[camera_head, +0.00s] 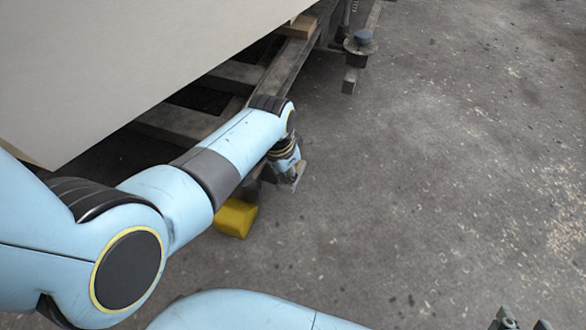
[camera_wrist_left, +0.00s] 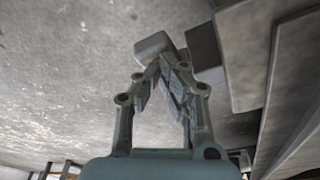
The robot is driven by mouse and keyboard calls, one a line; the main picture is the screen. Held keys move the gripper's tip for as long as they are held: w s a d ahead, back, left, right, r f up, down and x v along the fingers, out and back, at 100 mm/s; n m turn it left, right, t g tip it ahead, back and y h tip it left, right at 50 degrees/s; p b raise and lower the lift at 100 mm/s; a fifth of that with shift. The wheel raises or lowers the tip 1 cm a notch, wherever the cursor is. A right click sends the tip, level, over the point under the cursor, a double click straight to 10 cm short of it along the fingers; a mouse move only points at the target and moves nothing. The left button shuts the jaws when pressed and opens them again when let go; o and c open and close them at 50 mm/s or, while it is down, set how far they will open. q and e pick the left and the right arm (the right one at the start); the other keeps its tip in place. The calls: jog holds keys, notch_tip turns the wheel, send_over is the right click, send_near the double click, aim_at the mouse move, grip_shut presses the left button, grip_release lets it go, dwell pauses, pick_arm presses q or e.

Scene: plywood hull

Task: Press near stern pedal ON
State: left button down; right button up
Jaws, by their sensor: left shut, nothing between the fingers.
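My left gripper (camera_head: 297,180) points down beside the trailer frame in the head view, just right of a yellow block (camera_head: 235,217). In the left wrist view its fingers (camera_wrist_left: 170,62) meet at the tips, empty. A pale grey block (camera_wrist_left: 153,44) lies right at the fingertips there, with a dark block (camera_wrist_left: 203,46) beside it; I cannot tell whether the fingers touch it. No pedal can be named with certainty; the gripper and forearm cover part of that area.
The plywood hull (camera_head: 130,60) fills the upper left, above a frame of beams (camera_head: 290,65). A post with a round blue-grey top (camera_head: 361,40) stands farther back. The concrete floor (camera_head: 430,170) to the right is clear.

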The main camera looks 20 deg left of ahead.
pick_arm(q)
jog(key=shift+f+b, duration=0.5)
jog(key=shift+f, duration=0.4)
pick_arm(e)
jog(key=shift+s+f, duration=0.2)
jog(key=shift+f, duration=0.45)
pick_arm(q)
jog(key=shift+r, duration=0.1)
pick_arm(e)
jog(key=shift+r, duration=0.1)
pick_arm(q)
notch_tip(320, 180, up, 2)
jog(key=shift+w+r+p, duration=0.1)
jog(key=shift+r+p, duration=0.15)
jog(key=shift+p, duration=0.95)
notch_tip(320, 180, up, 5)
jog(key=p, duration=0.4)
jog(key=shift+f, duration=0.3)
pick_arm(e)
notch_tip(320, 180, up, 8)
jog(key=w, duration=0.2)
jog(key=shift+w+t, duration=0.25)
jog(key=shift+t, duration=0.15)
pick_arm(q)
jog(key=shift+s, duration=0.2)
